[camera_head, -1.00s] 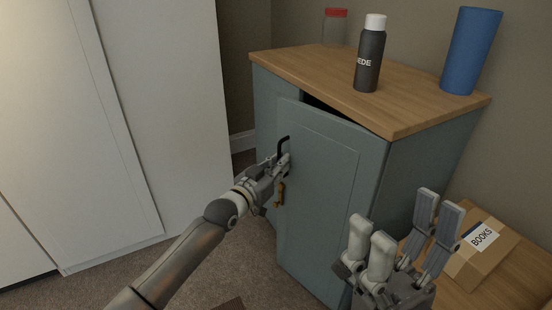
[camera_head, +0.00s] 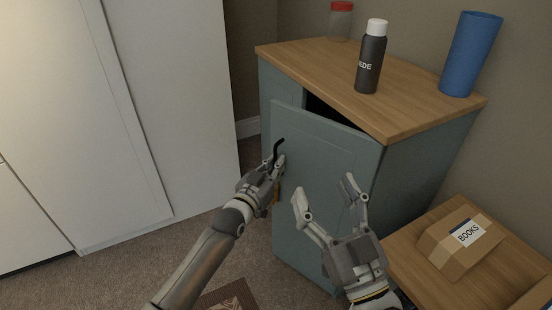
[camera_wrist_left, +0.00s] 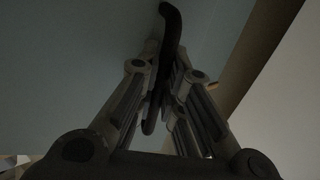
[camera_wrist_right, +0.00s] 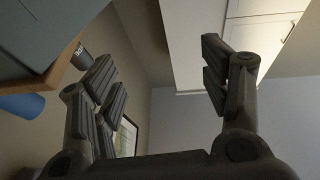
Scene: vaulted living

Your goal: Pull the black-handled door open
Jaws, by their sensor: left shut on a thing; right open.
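The blue-grey cabinet door (camera_head: 325,165) stands partly open, with a dark gap under the wooden top at its upper edge. Its black handle (camera_head: 279,148) is near the door's left edge; it also shows in the left wrist view (camera_wrist_left: 170,28). My left gripper (camera_head: 275,166) is shut on the black handle, with the handle between its fingers in the left wrist view (camera_wrist_left: 164,90). My right gripper (camera_head: 325,194) is open and empty, in front of the lower right part of the door. What is inside the cabinet is hidden.
On the cabinet's wooden top (camera_head: 330,85) stand a dark bottle (camera_head: 370,65), a blue cup (camera_head: 468,55) and a red-lidded jar (camera_head: 341,22). A cardboard box (camera_head: 455,240) sits on a low wooden table (camera_head: 415,262) at right. A white wardrobe (camera_head: 185,100) stands left; carpet lies between.

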